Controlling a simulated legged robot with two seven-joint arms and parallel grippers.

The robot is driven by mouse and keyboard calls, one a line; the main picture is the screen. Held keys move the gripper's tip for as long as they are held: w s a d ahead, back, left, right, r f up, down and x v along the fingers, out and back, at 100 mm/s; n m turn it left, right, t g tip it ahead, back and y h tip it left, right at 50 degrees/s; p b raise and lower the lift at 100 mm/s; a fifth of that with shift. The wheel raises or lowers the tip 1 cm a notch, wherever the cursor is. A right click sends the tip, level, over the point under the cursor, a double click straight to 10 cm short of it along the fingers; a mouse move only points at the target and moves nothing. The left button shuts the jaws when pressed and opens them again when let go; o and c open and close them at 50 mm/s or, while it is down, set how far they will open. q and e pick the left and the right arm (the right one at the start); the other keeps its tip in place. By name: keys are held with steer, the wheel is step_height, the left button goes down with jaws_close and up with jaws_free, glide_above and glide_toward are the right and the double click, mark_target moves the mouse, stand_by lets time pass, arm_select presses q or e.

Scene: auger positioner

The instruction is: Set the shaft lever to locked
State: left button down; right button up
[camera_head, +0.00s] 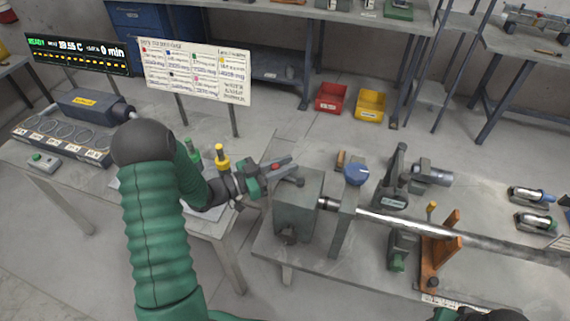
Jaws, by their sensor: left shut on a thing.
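A grey box-shaped housing (298,205) stands at the left end of the right table, with a long shiny shaft (410,222) running from its right side. My left gripper (279,168) reaches in from the left over the top of the housing. It is shut on what looks like the shaft lever (296,181), a short dark lever at the housing's top left. A small red spot shows between the fingers. The fingers hide much of the lever, so I cannot tell its exact setting. My right gripper is not in view; a dark part of my right arm shows at the bottom edge.
A blue knob (356,174) is right of the housing. An orange bracket (437,250) and a dark upright clamp (394,178) stand by the shaft. A yellow-topped bottle (222,158) is beside my left wrist. Red (331,98) and yellow (370,105) bins sit behind on the floor.

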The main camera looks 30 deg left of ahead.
arm_select(q)
steer(key=shift+w+r, duration=0.1)
steer(key=shift+r, duration=0.1)
stand_by(0.6)
steer(key=shift+a, duration=0.15)
